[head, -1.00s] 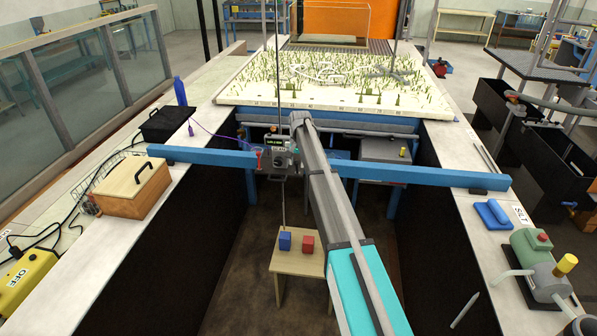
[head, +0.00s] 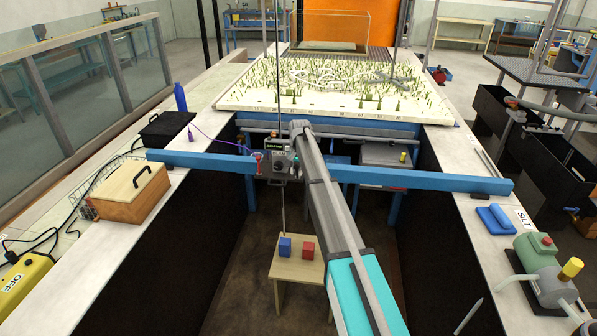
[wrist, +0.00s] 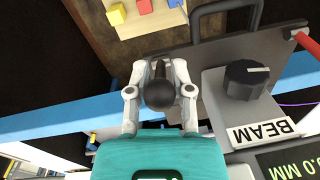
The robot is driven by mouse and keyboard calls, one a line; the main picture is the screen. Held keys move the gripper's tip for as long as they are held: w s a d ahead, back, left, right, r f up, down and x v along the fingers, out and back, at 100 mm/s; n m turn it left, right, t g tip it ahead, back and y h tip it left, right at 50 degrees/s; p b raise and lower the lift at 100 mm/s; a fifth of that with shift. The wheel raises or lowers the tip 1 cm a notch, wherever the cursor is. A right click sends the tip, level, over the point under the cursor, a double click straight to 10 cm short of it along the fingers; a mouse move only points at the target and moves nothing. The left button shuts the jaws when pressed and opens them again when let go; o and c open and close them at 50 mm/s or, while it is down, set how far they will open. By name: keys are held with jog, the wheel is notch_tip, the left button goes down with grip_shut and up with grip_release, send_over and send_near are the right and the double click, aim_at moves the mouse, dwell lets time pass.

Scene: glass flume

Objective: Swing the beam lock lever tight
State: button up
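A dark ball knob on a stem (wrist: 160,95), apparently the beam lock lever's handle, sits between the fingers of my gripper (wrist: 160,70) in the wrist view. The fingers close in on both sides of it and appear to touch it; the far side of the stem is hidden. The grey instrument carriage (head: 280,158) rides on the blue beam (head: 420,178) that spans the flume. Its BEAM label (wrist: 264,131) and black dial (wrist: 246,80) are right of my gripper. In the head view my arm hides the gripper and lever.
A red handle (wrist: 306,40) is at the carriage's upper right in the wrist view. A small table (head: 297,268) with a blue block (head: 285,248) and a red block (head: 308,251) stands below the beam. A wooden box (head: 134,192) sits on the left ledge.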

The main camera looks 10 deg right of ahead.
grip_shut()
dwell(0.4)
